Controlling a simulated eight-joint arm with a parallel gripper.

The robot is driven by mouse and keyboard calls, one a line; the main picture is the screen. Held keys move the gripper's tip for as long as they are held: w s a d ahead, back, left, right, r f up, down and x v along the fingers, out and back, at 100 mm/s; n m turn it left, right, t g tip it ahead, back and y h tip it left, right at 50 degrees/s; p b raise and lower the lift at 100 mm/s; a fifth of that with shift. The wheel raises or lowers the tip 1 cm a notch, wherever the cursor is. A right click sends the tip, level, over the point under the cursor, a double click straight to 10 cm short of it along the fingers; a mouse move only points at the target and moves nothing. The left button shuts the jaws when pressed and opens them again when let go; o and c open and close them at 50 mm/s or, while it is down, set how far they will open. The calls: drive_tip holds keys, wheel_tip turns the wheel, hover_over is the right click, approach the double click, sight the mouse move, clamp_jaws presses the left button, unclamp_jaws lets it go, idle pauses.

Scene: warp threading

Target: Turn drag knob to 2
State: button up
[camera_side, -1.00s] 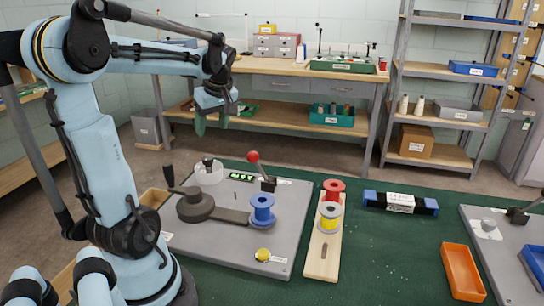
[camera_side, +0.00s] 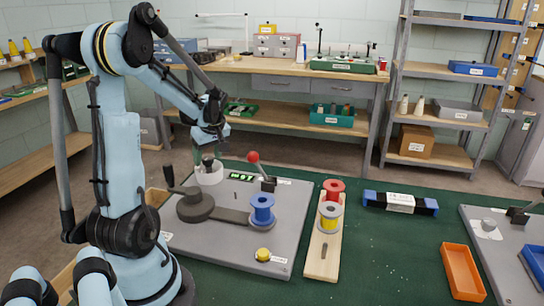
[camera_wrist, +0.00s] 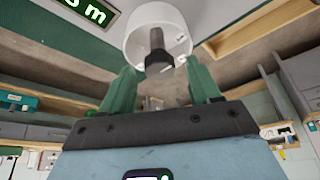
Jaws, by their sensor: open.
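The drag knob is a dark post (camera_side: 208,161) standing on a pale round dial (camera_side: 207,176) at the back left of the grey plate. In the wrist view the dark knob (camera_wrist: 158,52) and its white dial (camera_wrist: 137,38) show just ahead of the fingers. The dial's number setting is not readable. My gripper (camera_side: 209,154) points down over the knob, with its green fingers apart. In the wrist view my gripper (camera_wrist: 162,82) is open, with one finger to each side of the knob's line. I cannot tell whether the fingertips touch the knob.
A green-lit display (camera_side: 242,177) sits beside the dial. A red-topped lever (camera_side: 253,157), dark crank (camera_side: 195,206), blue spool (camera_side: 262,208) and yellow button (camera_side: 263,254) share the plate. A wooden strip (camera_side: 322,262) with spools lies to the right.

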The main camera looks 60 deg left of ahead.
drive_tip(key=shift+f, duration=0.1)
drive_tip(key=c, duration=1)
drive_tip(key=shift+c, duration=0.2)
drive_tip(key=shift+m, duration=0.3)
drive_tip(key=m+t, duration=0.2)
drive_tip(key=m, duration=0.3)
drive_tip(key=shift+s, duration=0.2)
drive_tip(key=m+t, duration=0.1)
drive_tip(key=m, duration=0.2)
drive_tip(key=m+t+h, duration=0.1)
drive_tip(key=m, duration=0.2)
drive_tip(key=shift+s+a, duration=0.1)
drive_tip(key=shift+h, duration=0.3)
drive_tip(key=o, duration=1)
